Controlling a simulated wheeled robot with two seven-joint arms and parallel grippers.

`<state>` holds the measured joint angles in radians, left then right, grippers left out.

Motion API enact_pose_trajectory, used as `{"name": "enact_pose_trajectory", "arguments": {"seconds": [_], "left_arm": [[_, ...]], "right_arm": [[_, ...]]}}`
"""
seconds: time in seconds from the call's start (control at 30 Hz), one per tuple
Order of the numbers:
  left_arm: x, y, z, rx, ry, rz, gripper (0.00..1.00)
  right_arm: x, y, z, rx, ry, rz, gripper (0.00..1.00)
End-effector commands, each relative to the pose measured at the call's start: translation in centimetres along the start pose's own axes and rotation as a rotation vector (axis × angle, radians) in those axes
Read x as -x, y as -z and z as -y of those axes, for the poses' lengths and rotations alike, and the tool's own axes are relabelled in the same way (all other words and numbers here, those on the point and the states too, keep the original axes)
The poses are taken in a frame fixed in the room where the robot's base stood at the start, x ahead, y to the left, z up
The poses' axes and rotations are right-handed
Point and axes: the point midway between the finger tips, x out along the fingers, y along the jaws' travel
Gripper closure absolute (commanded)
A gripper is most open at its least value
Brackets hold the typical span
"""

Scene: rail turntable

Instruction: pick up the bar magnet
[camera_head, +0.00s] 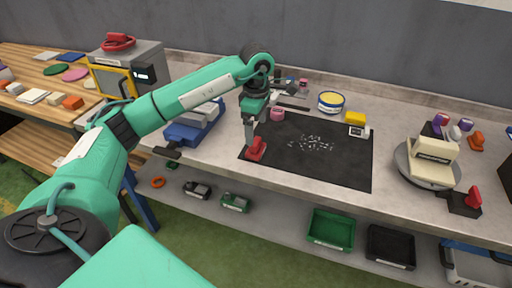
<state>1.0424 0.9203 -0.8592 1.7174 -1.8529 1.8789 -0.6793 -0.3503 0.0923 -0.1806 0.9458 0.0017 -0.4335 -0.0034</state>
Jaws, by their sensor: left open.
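A small red piece (257,150), which looks like the bar magnet, is at the left edge of the black mat (340,172). My left gripper (249,140) points down right at it, and its fingers partly hide it. The gripper is open. I cannot tell whether the fingers touch the red piece or stand around it. My right gripper is not in view.
Small pale bits (312,143) lie scattered on the mat. A round grey turntable (404,168) is at right. A blue device (190,128) stands left of the gripper.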

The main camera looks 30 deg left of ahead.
Motion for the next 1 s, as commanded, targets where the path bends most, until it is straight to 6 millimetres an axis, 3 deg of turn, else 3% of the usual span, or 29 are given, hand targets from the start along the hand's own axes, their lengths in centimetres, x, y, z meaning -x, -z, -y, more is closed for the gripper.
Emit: {"name": "enact_pose_trajectory", "arguments": {"seconds": [0.27,0.53,0.83,0.87,1.0], "left_arm": [[-2.2,-0.2,0.1,-0.001,0.003,0.0,0.11],[-6.0,-1.0,0.1,-0.001,0.002,0.001,0.11],[-6.8,-1.0,0.1,-0.001,0.0,0.002,0.11],[-6.8,-1.0,0.1,-0.001,0.0,0.002,0.13],[-6.8,-1.0,0.1,-0.001,0.0,0.002,0.4]], "right_arm": [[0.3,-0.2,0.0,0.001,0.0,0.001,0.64],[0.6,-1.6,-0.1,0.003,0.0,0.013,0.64],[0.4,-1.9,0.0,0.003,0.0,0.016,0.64],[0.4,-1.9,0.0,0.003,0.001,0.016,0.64],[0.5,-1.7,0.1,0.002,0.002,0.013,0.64]]}}
